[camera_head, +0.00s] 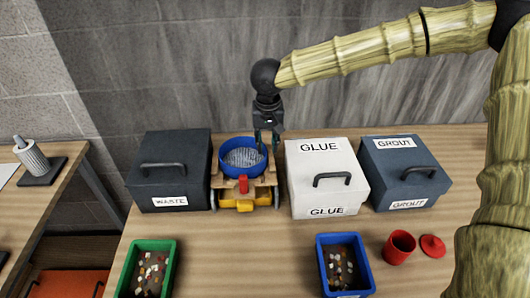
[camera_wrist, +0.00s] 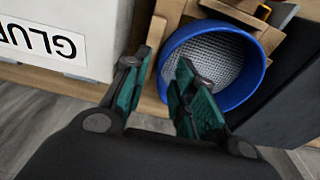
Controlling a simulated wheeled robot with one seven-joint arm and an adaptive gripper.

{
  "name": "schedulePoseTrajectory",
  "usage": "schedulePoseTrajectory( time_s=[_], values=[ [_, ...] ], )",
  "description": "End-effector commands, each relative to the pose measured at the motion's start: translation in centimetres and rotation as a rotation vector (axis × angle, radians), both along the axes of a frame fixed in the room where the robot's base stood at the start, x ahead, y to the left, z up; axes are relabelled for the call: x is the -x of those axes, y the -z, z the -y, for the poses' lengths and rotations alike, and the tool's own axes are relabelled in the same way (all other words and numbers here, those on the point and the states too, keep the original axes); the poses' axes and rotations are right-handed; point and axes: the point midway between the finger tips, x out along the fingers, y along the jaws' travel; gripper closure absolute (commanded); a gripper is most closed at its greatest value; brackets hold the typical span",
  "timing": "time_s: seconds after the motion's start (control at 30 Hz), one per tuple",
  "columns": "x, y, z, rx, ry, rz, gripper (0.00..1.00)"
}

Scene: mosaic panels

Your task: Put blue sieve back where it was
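The blue sieve (camera_head: 227,169), a round blue bowl with a grey mesh bottom, sits on a wooden stand (camera_head: 217,182) between the waste box and the glue box. My gripper (camera_head: 267,146) points down at the sieve's right rim. In the wrist view, the sieve (camera_wrist: 255,86) lies right of centre. My gripper's green fingers (camera_wrist: 164,58) are apart, with a gap between them. One finger overlaps the sieve's near rim and the other is outside, on the glue box side. I cannot tell whether either finger touches the rim.
A dark waste box (camera_head: 140,185) stands left of the stand. A white glue box (camera_head: 300,180) and a dark grout box (camera_head: 385,180) stand right. In front are a green tray (camera_head: 170,270), a blue tray (camera_head: 322,265) and a red cup (camera_head: 395,252). The front middle table is clear.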

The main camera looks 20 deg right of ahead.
Motion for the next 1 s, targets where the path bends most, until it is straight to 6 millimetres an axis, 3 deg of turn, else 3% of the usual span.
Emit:
schedulePoseTrajectory(
  time_s=[0.2, 0.4, 0.87, 1.0],
  values=[
    [0.5, -3.4, 0.1, -0.001, 0.001, 0.003, 0.73],
    [0.8, -5.5, 0.1, -0.001, 0.001, 0.001, 0.73],
    [0.9, -6.2, 0.0, 0.0, 0.0, 0.0, 0.73],
    [0.9, -7.4, 0.0, 0.0, 0.0, 0.0, 0.73]
  ],
)
